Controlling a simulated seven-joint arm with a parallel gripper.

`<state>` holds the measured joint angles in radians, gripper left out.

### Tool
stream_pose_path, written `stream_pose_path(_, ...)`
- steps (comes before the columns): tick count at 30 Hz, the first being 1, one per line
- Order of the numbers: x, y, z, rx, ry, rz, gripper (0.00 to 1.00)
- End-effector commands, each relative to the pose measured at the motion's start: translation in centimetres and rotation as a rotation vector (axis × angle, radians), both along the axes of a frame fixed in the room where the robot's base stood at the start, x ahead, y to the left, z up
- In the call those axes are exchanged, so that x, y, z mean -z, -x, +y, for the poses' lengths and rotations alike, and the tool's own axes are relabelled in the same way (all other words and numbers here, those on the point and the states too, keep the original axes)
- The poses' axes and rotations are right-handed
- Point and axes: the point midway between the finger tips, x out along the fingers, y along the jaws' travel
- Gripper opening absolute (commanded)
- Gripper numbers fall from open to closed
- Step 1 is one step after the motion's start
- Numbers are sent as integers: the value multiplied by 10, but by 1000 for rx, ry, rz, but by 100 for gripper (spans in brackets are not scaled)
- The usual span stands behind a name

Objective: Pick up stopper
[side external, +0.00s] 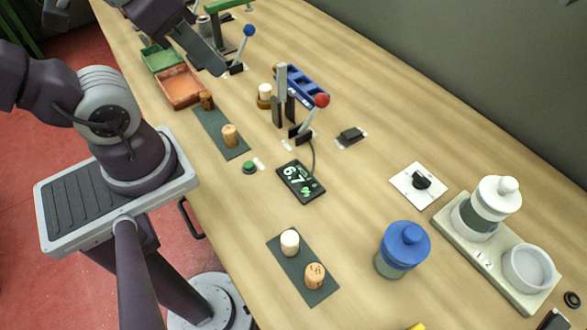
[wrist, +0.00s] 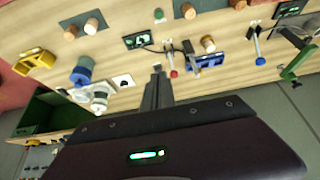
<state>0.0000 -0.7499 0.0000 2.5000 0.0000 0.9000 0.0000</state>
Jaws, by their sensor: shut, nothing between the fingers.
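Several stoppers stand on the bench. A pale stopper (side external: 289,242) and a tan cork stopper (side external: 315,275) stand on the front dark mat (side external: 300,288). Another cork stopper (side external: 229,135) and a darker brown one (side external: 207,100) stand on a second mat (side external: 216,124). A pale-topped stopper (side external: 265,91) sits on a brown base farther back. In the wrist view, my gripper (wrist: 157,70) is shut and empty, with stoppers beyond its tips, including one cork (wrist: 188,11). In the side view, its fingertips cannot be made out clearly.
Two levers, a blue rack (side external: 305,85) and a display (side external: 300,182) stand mid-bench. A blue-lidded jar (side external: 403,247) and a white-lidded jar (side external: 490,205) stand at the right. Orange (side external: 180,88) and green (side external: 160,57) trays lie at the far left.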

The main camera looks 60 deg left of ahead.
Motion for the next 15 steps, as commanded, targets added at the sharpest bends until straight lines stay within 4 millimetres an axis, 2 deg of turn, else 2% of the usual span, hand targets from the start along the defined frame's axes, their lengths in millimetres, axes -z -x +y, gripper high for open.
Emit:
stream_pose_path(13,0,0,0,0,0,0,0)
stream_pose_path(14,0,0,0,0,0,0,2)
stream_pose_path(15,0,0,0,0,0,0,10)
